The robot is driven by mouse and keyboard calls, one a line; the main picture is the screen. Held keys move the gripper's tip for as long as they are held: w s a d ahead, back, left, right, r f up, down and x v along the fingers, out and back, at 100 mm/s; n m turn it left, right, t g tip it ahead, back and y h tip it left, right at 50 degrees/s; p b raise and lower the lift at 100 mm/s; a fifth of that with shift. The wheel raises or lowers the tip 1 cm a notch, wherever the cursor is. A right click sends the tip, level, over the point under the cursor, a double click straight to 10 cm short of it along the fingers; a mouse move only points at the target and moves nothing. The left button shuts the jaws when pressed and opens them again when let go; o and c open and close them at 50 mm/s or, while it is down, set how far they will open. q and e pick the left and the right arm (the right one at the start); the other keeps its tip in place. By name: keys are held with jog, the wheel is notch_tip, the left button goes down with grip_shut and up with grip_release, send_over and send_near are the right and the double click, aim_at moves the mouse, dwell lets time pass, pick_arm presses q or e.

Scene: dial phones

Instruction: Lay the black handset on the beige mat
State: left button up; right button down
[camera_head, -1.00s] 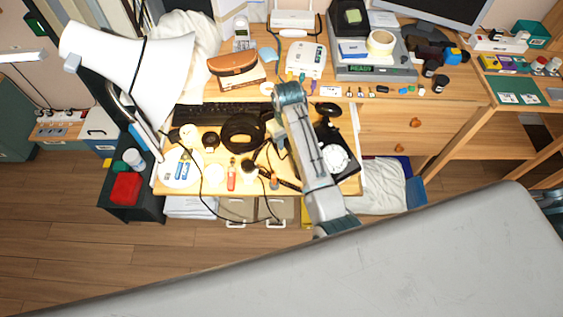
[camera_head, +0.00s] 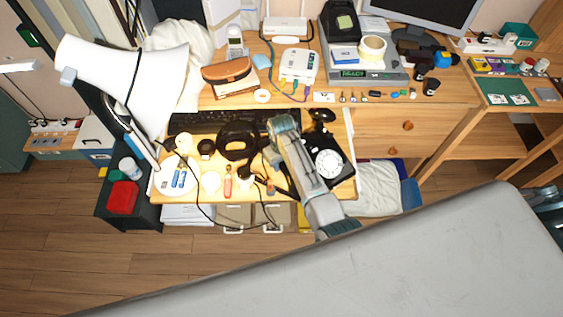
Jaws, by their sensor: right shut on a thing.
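The black phone (camera_head: 328,160) with its white dial sits at the right of the pull-out desk shelf, partly behind my right arm. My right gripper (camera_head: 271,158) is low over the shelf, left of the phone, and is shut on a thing. That looks like the black handset (camera_head: 283,184), a dark long shape beside my forearm; my arm hides part of it and the grip itself is too small to see clearly. I cannot make out the beige mat against the pale wood. My left gripper is not in view.
A black headphone-like ring (camera_head: 238,141), a keyboard (camera_head: 205,123), a white plate (camera_head: 178,176) with blue batteries and a red-capped bottle (camera_head: 228,182) crowd the shelf. A black cable loops across it. A white lamp (camera_head: 125,75) overhangs the left side. A black mouse-like thing (camera_head: 322,115) lies above the phone.

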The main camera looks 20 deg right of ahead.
jog(key=c, duration=1.1)
grip_release()
jog(key=shift+f, duration=0.1)
notch_tip(320, 180, up, 12)
jog(key=shift+r+b, duration=0.2)
jog(key=shift+b, duration=0.3)
